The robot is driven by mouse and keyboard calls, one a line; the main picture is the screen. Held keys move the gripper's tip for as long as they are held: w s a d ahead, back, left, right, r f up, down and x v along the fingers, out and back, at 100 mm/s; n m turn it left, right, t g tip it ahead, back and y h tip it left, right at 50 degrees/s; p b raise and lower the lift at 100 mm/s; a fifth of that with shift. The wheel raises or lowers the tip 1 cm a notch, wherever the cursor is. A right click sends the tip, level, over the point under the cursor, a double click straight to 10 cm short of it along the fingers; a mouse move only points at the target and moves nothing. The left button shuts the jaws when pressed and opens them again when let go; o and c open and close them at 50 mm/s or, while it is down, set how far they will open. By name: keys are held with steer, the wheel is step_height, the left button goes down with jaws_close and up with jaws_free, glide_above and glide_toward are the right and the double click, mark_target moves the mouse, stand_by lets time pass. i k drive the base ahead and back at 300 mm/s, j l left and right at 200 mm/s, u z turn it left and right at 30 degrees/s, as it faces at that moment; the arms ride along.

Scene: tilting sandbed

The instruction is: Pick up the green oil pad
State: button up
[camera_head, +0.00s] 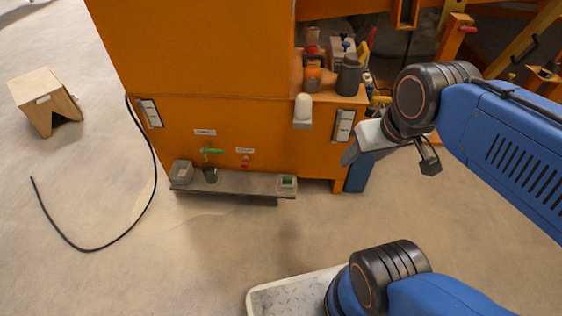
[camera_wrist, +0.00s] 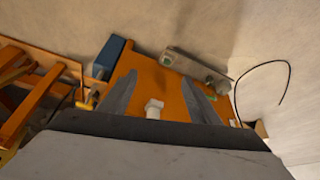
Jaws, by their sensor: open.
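The green oil pad (camera_head: 287,181) looks like a small green piece in a pale holder at the right end of a narrow grey shelf (camera_head: 240,184). The shelf is on the lower front of an orange cabinet. In the wrist view the green pad (camera_wrist: 168,60) shows small, beyond the fingertips. My gripper (camera_head: 350,156) is open and empty, right of the pad and above it in the head view. In the wrist view the two fingers of my gripper (camera_wrist: 158,77) are spread apart over the orange cabinet front.
The orange cabinet (camera_head: 240,120) carries a white bottle-like part (camera_head: 303,110) and a dark cup (camera_head: 350,75). A clear container (camera_head: 181,172) and a dark cup (camera_head: 210,174) stand at the shelf's left. A black hose (camera_head: 100,248) lies on open floor, near a wooden stool (camera_head: 42,90).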

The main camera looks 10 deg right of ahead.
mark_target(288, 181)
steer(key=l+u, duration=0.4)
steer(key=k+l+u, duration=0.15)
steer(key=l+u, duration=0.2)
steer(key=l, duration=0.15)
steer(key=k+l+u, duration=0.15)
steer(key=l+u, duration=0.25)
